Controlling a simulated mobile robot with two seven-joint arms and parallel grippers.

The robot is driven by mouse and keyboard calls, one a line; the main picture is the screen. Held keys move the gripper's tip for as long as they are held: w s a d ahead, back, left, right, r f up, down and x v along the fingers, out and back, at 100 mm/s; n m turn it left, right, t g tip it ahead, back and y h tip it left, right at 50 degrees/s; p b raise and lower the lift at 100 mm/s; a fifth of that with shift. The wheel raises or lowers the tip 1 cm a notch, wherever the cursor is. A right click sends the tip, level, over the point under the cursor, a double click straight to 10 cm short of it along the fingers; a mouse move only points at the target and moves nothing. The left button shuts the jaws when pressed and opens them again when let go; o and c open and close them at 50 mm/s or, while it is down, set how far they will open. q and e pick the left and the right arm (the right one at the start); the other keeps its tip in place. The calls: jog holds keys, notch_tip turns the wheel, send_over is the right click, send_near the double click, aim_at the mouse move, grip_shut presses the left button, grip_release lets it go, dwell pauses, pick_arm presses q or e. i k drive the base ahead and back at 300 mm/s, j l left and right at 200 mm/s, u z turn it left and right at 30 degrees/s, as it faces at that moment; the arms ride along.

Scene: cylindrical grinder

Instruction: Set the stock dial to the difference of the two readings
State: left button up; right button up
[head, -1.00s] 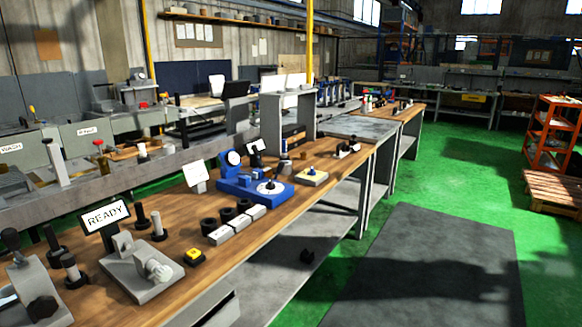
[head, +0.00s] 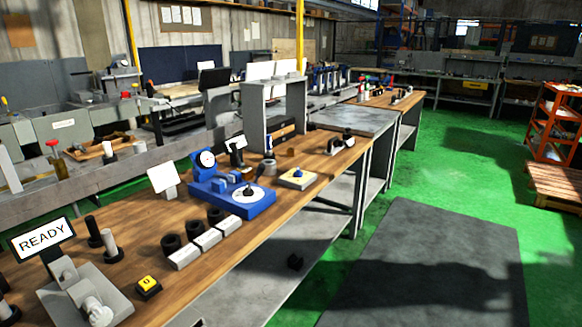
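A blue gauge stand (head: 232,198) sits mid-bench. It carries a round dial gauge (head: 206,159) on its upright and a white disc dial (head: 248,194) on its base; the readings are too small to tell. A cream block with a blue knob (head: 297,176) lies to the right of the stand; I cannot tell whether it is the stock dial. A small display on a dark stand (head: 236,143) stands behind the blue stand, its text unreadable. Neither of my grippers shows in the head view.
A READY sign (head: 43,239) stands behind a grey fixture (head: 88,300) at the front left. A yellow button (head: 149,283), several grey blocks (head: 206,239) and black rings (head: 194,226) lie along the wooden bench. A blank white card (head: 164,179) stands behind them. Green floor and a dark mat (head: 430,260) are clear at right.

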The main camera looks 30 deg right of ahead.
aim_at(297, 173)
jog(key=i+l, duration=0.15)
jog(key=l, duration=0.15)
jog(key=i+l, duration=0.15)
jog(key=l, duration=0.2)
jog(key=i+l+u, duration=0.1)
jog(key=l, duration=0.2)
jog(key=i+l, duration=0.2)
jog(key=l, duration=0.15)
jog(key=i+l, duration=0.15)
jog(key=l, duration=0.15)
jog(key=u, duration=0.05)
